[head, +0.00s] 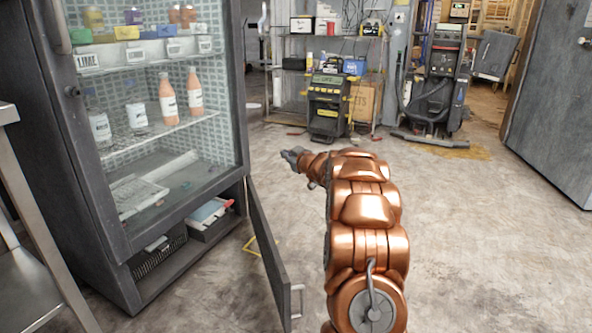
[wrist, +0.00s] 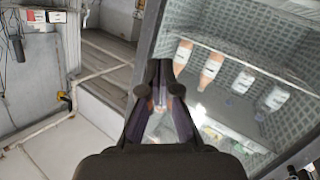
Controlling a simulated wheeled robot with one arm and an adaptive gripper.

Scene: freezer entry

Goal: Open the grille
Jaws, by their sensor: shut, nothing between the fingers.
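The grille (head: 268,245) is a dark, low panel at the bottom of the glass-fronted cabinet (head: 105,235). It stands swung out from the cabinet's right front corner, with its free end toward me. A pale bar handle (head: 298,302) is on that free end. The lower compartment behind it is exposed. My gripper (head: 286,153) is beyond and above the grille, to the right of the cabinet, and apart from the handle. In the wrist view my gripper (wrist: 160,66) has its fingers together and empty, with the cabinet glass behind. I cannot make out the grille in the wrist view.
Bottles (head: 168,98) and cartons stand behind the cabinet glass. Bins (head: 210,217) sit in the lower compartment. A metal table (head: 25,275) is at the left. A shelf and a black machine (head: 327,105) stand at the back. The floor right of my arm is clear.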

